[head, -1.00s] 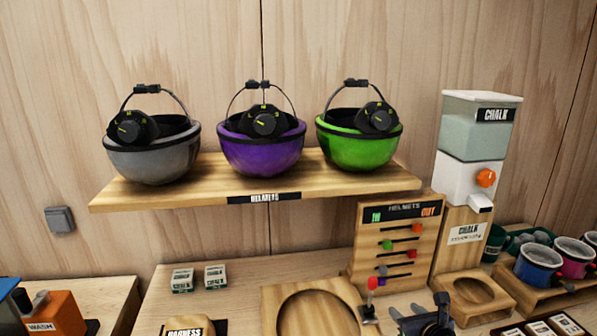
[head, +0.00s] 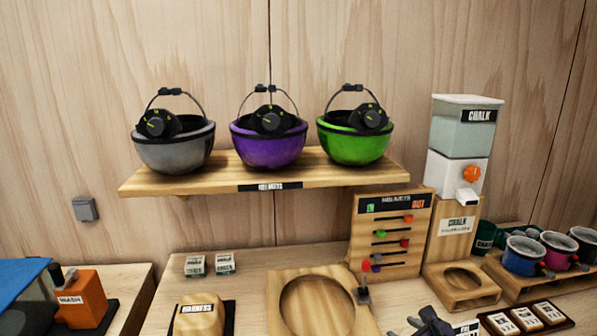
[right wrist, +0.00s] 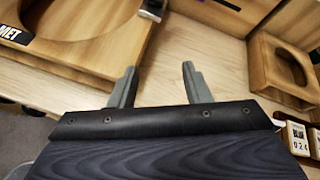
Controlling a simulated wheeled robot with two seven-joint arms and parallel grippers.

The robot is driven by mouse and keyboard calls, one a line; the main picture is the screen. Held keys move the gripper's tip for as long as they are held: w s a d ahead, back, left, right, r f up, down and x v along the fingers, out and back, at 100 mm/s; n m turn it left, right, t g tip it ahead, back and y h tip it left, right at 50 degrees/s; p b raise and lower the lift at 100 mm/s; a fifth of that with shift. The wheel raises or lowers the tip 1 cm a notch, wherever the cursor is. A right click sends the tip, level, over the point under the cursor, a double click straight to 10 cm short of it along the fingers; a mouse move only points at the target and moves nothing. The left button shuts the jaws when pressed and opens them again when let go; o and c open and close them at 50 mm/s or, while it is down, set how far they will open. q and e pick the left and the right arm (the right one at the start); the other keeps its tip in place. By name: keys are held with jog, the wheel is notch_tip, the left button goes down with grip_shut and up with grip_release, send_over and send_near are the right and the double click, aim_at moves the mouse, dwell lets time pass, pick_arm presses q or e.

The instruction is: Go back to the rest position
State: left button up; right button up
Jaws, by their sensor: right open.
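My right gripper (head: 428,322) is at the bottom edge of the head view, in front of the helmet slider board and the chalk stand. In the right wrist view its two grey fingers (right wrist: 157,80) stand apart with nothing between them, above the bench. My left gripper is not in view.
A round-holed wooden stand (head: 280,300) and the slider board (head: 392,205) are near my right gripper. The chalk dispenser (head: 465,130), chalk stand (head: 440,285), cups (head: 524,257) and number cards (head: 527,318) lie to the right.

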jog(key=s+a+r+n+g, duration=0.2)
jog(key=s+r+n+g, duration=0.1)
jog(key=s+n, duration=1)
jog(key=s+a+r+n+g, duration=0.1)
jog(key=s+r+n+g, duration=0.2)
jog(key=s+n, duration=1.1)
jog(key=shift+s+a+r+y, duration=0.35)
jog(key=shift+s+r+y, duration=0.1)
jog(key=shift+s, duration=0.55)
